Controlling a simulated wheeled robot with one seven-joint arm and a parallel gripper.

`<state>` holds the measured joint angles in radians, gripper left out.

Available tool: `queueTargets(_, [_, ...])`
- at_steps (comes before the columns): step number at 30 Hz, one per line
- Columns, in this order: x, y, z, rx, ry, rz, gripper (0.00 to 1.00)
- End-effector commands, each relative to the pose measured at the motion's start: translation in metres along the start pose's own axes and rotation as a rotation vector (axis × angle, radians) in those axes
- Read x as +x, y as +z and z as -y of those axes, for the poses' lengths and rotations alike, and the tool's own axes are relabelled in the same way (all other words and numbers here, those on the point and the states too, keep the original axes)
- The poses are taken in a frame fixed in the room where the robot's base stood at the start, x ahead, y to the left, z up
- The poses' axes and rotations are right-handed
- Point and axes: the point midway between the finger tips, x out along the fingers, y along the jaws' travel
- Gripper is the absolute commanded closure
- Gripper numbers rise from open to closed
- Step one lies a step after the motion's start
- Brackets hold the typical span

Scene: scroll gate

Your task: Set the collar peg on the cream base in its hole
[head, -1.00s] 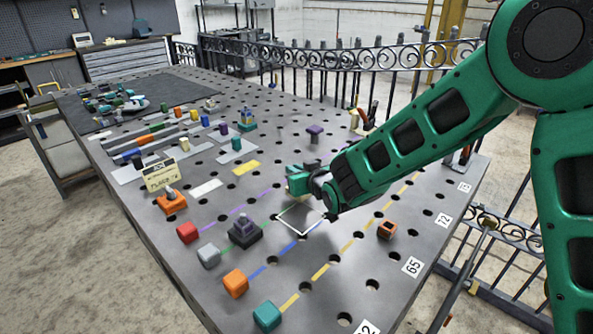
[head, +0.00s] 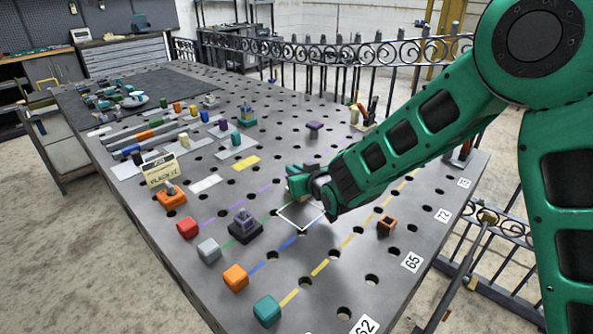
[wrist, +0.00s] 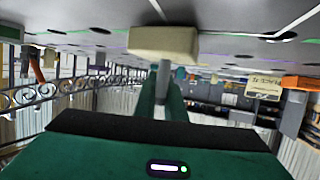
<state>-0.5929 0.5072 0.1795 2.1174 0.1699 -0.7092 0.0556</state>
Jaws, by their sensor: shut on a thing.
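My gripper (head: 305,180) is low over the middle of the table, at the far edge of a white square outline (head: 301,229) drawn on the tabletop. In the wrist view, which shows the table at the top, its green fingers (wrist: 162,98) are shut on the grey shaft of the collar peg (wrist: 163,72). The peg's cream base (wrist: 163,42) is at the far end of the shaft, close to the table surface. I cannot tell whether it touches. In the head view the peg is mostly hidden by my gripper, and its hole cannot be made out.
A dark block with a purple top (head: 244,227) stands left of the outline. Red (head: 187,227), grey (head: 208,249), orange (head: 235,277) and teal (head: 267,310) blocks line the near-left edge. A hollow orange block (head: 386,226) sits right. An iron fence (head: 330,56) runs behind.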

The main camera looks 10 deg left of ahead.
Motion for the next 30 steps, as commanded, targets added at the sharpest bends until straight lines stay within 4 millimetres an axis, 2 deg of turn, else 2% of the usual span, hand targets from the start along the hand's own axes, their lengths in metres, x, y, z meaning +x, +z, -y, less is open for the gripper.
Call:
queueTargets(8, [0.002, 0.003, 0.000, 0.000, 0.000, -0.003, 1.00])
queueTargets(9, [0.002, 0.003, 0.000, 0.000, 0.000, -0.003, 0.85])
queueTargets(11, [0.002, 0.003, 0.000, 0.000, 0.000, -0.003, 0.71])
queueTargets(12, [0.002, 0.003, 0.000, 0.000, 0.000, -0.003, 0.68])
queueTargets(23, [-0.004, 0.004, 0.000, 0.000, 0.000, 0.001, 0.68])
queueTargets(26, [-0.015, 0.004, 0.000, 0.000, 0.000, -0.001, 0.68])
queueTargets(30, [-0.040, 0.004, -0.001, 0.000, 0.000, -0.001, 0.68])
